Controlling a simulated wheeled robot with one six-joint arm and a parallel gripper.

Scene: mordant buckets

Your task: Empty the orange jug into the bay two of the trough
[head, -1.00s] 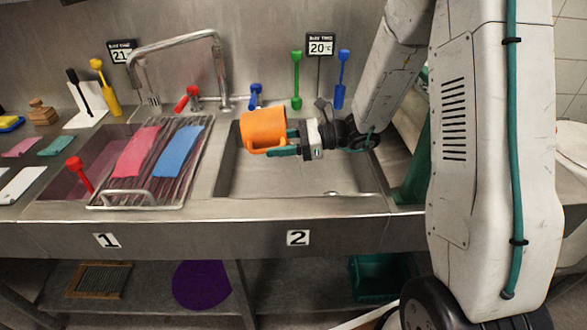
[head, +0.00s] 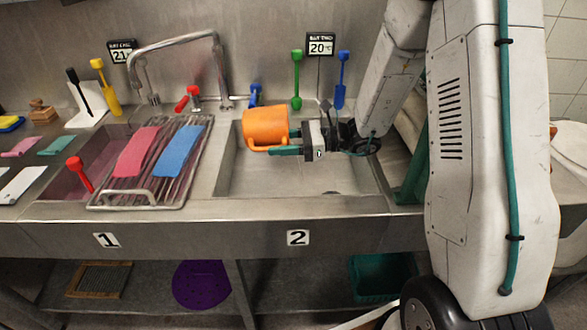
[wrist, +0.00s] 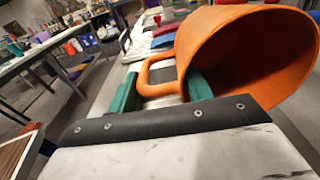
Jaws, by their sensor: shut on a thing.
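The orange jug (head: 265,126) is held above bay two (head: 300,182) of the steel trough, the basin over the label 2. It lies tipped far over, near horizontal. My gripper (head: 287,144) is shut on the jug's handle; its green fingers (wrist: 160,92) flank the handle in the wrist view. There the jug (wrist: 240,50) shows its wide mouth on the right. The visible part of its inside looks empty, though its deeper part is hidden. The visible floor of bay two looks bare grey, and I cannot tell if liquid lies in it.
Bay one (head: 70,165) at the left holds reddish liquid under a wire rack (head: 150,185) with pink and blue cloths. A tap (head: 175,42) arches behind. A sign reading 20 (head: 320,45) and green and blue brushes stand behind bay two.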

